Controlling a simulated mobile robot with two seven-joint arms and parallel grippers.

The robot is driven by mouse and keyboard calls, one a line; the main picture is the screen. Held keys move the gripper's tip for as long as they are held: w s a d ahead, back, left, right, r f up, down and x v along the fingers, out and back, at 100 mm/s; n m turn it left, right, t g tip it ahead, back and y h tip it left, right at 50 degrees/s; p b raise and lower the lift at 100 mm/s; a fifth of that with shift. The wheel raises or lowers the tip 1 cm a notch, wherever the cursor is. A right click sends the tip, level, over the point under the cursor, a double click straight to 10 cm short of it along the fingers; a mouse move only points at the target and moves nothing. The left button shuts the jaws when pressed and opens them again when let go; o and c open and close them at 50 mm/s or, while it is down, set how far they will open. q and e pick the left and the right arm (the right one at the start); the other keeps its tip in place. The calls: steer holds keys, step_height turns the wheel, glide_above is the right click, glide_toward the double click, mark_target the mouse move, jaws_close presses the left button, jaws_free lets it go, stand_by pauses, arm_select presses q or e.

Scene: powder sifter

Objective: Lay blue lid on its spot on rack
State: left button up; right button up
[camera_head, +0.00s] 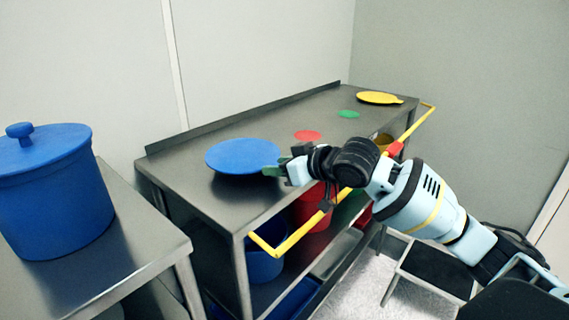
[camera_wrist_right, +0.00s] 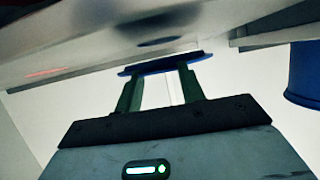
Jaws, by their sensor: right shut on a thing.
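The blue lid (camera_head: 240,155) is a flat round disc over the near left end of the steel rack's top (camera_head: 215,125). A dark shadow lies under it, and it looks slightly above the surface; any blue spot is hidden. My right gripper (camera_head: 277,171) is shut on the lid's right edge. In the right wrist view the lid (camera_wrist_right: 165,66) shows nearly edge-on between the fingertips of my right gripper (camera_wrist_right: 163,80). My left gripper is not in view.
A red spot (camera_head: 308,135), a green spot (camera_head: 348,114) and a yellow lid (camera_head: 378,97) lie farther along the rack top. A yellow rail (camera_head: 290,242) runs along its front. A lidded blue pot (camera_head: 52,205) stands on the left table. Containers sit on the lower shelf.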

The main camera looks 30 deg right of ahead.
steer(key=shift+f, duration=1.35)
steer(key=o, duration=1.1)
steer(key=shift+c, duration=0.2)
steer(key=shift+s, duration=0.1)
steer(key=v, duration=0.7)
steer(key=shift+s+d, duration=0.2)
steer(key=shift+s, duration=0.1)
steer(key=shift+r, duration=0.1)
